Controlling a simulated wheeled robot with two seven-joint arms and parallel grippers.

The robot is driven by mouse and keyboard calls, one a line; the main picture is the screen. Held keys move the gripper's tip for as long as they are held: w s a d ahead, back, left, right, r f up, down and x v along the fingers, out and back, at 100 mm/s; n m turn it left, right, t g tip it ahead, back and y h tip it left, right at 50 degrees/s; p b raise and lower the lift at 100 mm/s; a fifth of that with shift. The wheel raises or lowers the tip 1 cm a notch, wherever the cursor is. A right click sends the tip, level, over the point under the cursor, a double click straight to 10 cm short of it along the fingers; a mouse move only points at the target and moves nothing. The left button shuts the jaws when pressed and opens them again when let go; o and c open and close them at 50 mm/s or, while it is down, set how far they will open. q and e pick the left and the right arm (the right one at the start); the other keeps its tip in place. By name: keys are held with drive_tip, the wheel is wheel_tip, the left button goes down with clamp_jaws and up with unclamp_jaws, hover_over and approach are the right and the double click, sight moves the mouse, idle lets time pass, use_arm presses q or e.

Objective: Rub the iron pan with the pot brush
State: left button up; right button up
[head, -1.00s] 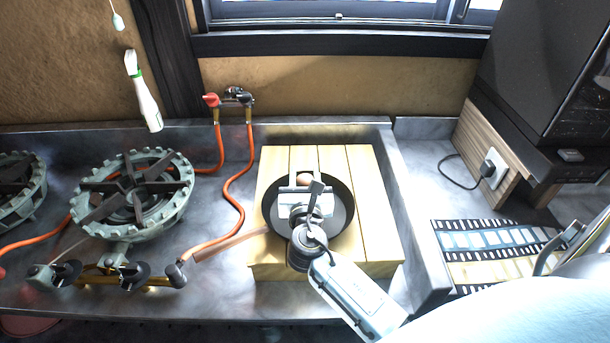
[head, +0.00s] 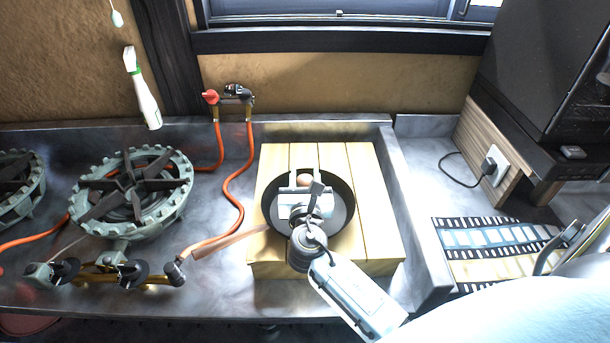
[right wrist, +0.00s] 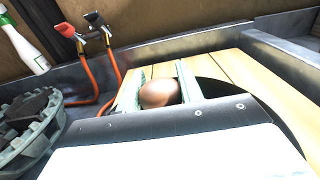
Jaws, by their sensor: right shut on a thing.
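The iron pan (head: 343,212) is a dark round pan on a wooden board, its brown handle (head: 230,241) pointing left. Its dark rim also shows in the right wrist view (right wrist: 226,88). My right gripper (head: 305,183) is over the pan and shut on a brown rounded thing, which I take to be the knob of the pot brush (head: 304,180). The knob shows between the fingers in the right wrist view (right wrist: 160,93). The brush's lower part is hidden, so I cannot tell whether it touches the pan. My left gripper is not in view.
The wooden board (head: 378,220) sits in a grey metal counter recess. A gas burner (head: 135,195) with orange hoses (head: 233,190) stands left. A white bottle (head: 146,103) shows near the wall. A dark appliance (head: 540,75) and a film-strip-patterned mat (head: 500,240) are at right.

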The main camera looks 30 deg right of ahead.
drive_tip(key=shift+f+b, duration=0.3)
drive_tip(key=shift+f, duration=0.15)
drive_tip(key=shift+a, duration=0.1)
